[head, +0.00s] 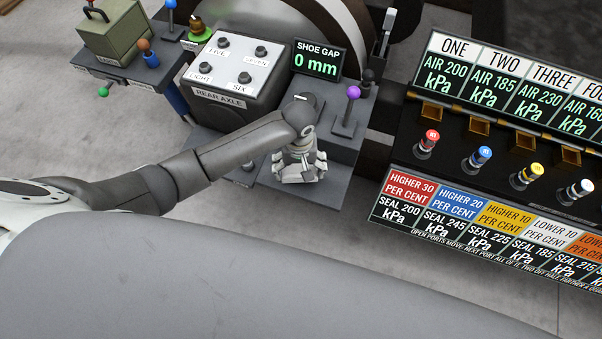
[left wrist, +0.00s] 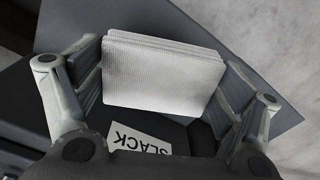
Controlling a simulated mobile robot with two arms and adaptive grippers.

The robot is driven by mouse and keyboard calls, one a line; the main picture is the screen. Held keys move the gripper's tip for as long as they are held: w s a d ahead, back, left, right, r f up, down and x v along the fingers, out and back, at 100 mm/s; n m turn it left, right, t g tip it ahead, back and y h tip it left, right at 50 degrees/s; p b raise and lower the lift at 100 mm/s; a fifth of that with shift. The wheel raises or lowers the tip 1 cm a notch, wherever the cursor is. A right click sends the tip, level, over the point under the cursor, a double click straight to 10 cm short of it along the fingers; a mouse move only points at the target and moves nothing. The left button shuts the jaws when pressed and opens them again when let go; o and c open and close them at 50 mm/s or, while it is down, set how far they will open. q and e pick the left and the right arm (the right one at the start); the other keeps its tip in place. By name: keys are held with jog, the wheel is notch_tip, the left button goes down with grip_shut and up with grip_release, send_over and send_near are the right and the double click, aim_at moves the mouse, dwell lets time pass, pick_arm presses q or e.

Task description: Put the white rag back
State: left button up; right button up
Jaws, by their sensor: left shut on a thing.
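The white rag (left wrist: 160,72) is a folded, ribbed cloth block in the left wrist view. My left gripper (left wrist: 165,80) is shut on it, with one finger at its left edge and one at its right edge. In the head view, my left gripper (head: 300,174) points down over the front part of the grey stand (head: 345,165). The rag is mostly hidden there by the gripper. Below the rag in the wrist view is a white label reading SLACK (left wrist: 140,142) on a dark surface. I cannot tell whether the rag touches the surface. My right gripper is not in view.
A purple-knobbed lever (head: 353,92) stands close right of the gripper. Behind are the SHOE GAP display (head: 318,60), reading 0 mm, and the REAR AXLE box (head: 230,70). A gauge panel (head: 440,170) with several coloured plugs stands right. A green box (head: 112,32) is at the upper left.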

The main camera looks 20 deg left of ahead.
aim_at(301, 168)
pick_arm(q)
jog(key=f, duration=0.3)
jog(key=shift+w+d+f+b, duration=0.15)
jog(key=shift+w+d+b, duration=0.05)
jog(key=shift+b, duration=0.15)
jog(key=shift+f, duration=0.2)
jog(key=shift+f, duration=0.1)
jog(key=o, duration=0.8)
jog(key=shift+c, duration=0.2)
jog(key=shift+r, duration=0.3)
notch_tip(301, 168, up, 12)
jog(key=shift+f+p, duration=0.15)
jog(key=shift+p, duration=0.85)
